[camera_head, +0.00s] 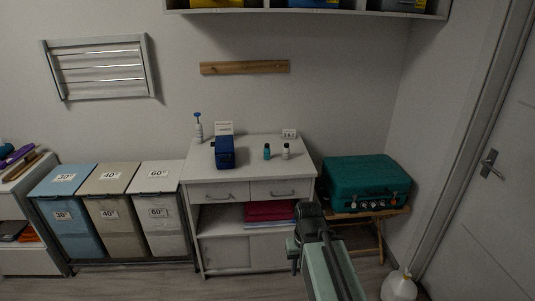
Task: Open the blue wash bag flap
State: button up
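A small dark blue bag (225,153), which I take to be the wash bag, stands on the left part of the white cabinet top. Its flap is too small and dark to make out clearly; it looks closed. My gripper (296,258) is low in front of the cabinet's right side, well below and to the right of the bag, and apart from it. Its fingers are too dark and small to tell whether they are open or shut.
The cabinet top (248,146) also holds a pump bottle (198,128), two small bottles (267,151) and small cards. Laundry bins (111,205) stand left. A teal suitcase (366,183) sits on a wooden stand right. A white jug (398,288) is on the floor near the door.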

aim_at(223, 144)
jog(key=z, duration=0.05)
jog(key=k, duration=1.15)
jog(key=u, duration=0.75)
jog(key=i, duration=1.35)
jog(key=u, duration=0.25)
jog(key=i, duration=1.3)
jog(key=z, duration=1.15)
